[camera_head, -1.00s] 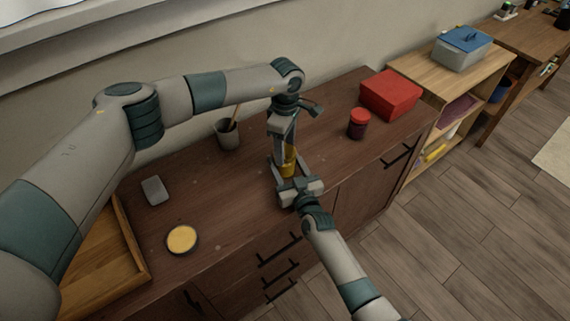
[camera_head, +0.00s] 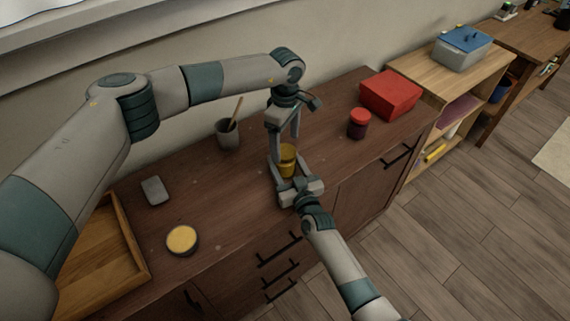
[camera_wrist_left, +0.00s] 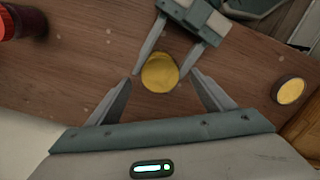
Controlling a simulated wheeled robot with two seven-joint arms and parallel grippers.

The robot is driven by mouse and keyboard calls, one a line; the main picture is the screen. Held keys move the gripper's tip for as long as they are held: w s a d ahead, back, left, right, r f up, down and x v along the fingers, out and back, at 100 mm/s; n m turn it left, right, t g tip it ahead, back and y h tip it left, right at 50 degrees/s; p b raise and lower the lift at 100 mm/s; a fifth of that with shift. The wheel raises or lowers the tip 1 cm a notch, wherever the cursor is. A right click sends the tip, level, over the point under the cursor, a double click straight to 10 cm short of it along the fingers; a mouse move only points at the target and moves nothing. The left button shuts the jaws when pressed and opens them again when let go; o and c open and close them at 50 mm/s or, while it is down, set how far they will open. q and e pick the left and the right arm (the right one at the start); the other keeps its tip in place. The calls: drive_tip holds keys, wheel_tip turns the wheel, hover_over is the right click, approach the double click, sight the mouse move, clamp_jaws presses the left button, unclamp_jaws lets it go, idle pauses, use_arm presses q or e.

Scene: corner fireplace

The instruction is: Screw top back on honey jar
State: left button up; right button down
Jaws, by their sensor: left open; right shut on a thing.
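The honey jar (camera_head: 288,167) is small and amber, upright on the brown cabinet top. A round yellow top (camera_head: 287,150) sits on it; from above it shows as a yellow disc in the left wrist view (camera_wrist_left: 160,72). I cannot tell how tightly it is seated. My right gripper (camera_head: 284,166) is shut on the jar low down, one finger on each side. My left gripper (camera_head: 287,137) points down just above the jar. Its fingers are open and spread on either side of the top in the left wrist view, clear of it.
A dark round tin with a yellow face (camera_head: 182,239), a grey block (camera_head: 155,190) and a wooden tray (camera_head: 128,240) lie to the left. A grey cup (camera_head: 228,136) with a stick stands behind. A red-lidded jar (camera_head: 358,124) and red box (camera_head: 391,95) stand right.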

use_arm(q)
wheel_tip(320, 180, up, 10)
drive_tip(key=shift+f, duration=0.25)
use_arm(e)
drive_tip(key=c, duration=0.6)
unclamp_jaws()
drive_tip(key=shift+c, duration=0.2)
use_arm(q)
drive_tip(key=shift+f+b, duration=1.5)
use_arm(e)
drive_tip(key=v, duration=1.7)
drive_tip(key=shift+s+d, duration=0.15)
drive_tip(key=shift+s+f, duration=0.1)
